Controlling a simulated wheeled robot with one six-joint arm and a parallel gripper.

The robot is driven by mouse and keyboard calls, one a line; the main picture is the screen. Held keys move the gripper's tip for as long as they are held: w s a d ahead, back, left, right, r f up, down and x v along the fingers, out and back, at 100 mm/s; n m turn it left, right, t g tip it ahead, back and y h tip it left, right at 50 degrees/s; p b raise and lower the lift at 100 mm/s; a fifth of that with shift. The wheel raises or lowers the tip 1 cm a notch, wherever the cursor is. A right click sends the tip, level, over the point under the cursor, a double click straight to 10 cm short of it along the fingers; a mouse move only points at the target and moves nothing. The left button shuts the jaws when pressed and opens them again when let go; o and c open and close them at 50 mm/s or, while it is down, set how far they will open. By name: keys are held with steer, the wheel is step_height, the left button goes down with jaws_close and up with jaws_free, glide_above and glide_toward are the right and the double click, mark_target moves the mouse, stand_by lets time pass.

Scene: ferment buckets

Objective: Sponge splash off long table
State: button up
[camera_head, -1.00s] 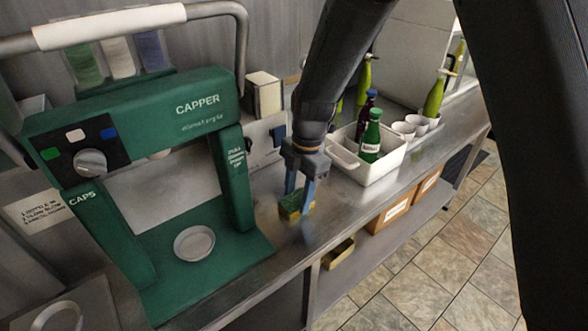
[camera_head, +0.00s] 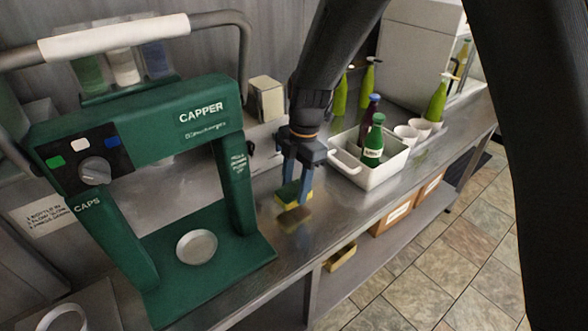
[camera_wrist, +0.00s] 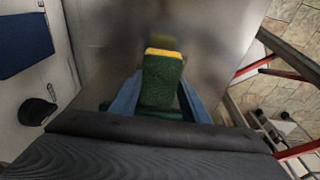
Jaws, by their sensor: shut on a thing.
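My gripper (camera_head: 295,180) is shut on a green and yellow sponge (camera_head: 291,193) over the long steel table (camera_head: 325,207). In the head view the sponge seems to be just above the tabletop, with a darker brownish patch, its reflection or the splash, right below it (camera_head: 293,218). In the wrist view the sponge (camera_wrist: 161,80) sits between the blue fingers, its green face towards the camera and its yellow edge at the far end. I cannot clearly make out a separate splash.
A green capper (camera_head: 150,180) stands left of my gripper. A white tub (camera_head: 370,162) with bottles is close on the right, and white cups (camera_head: 408,134) stand beyond it. Cardboard boxes (camera_head: 393,215) sit on the shelf below. The table's front edge is near the sponge.

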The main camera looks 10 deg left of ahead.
mark_target(292, 190)
steer(key=shift+r+p, duration=1.05)
steer(key=shift+r, duration=1.25)
steer(key=shift+s, duration=0.1)
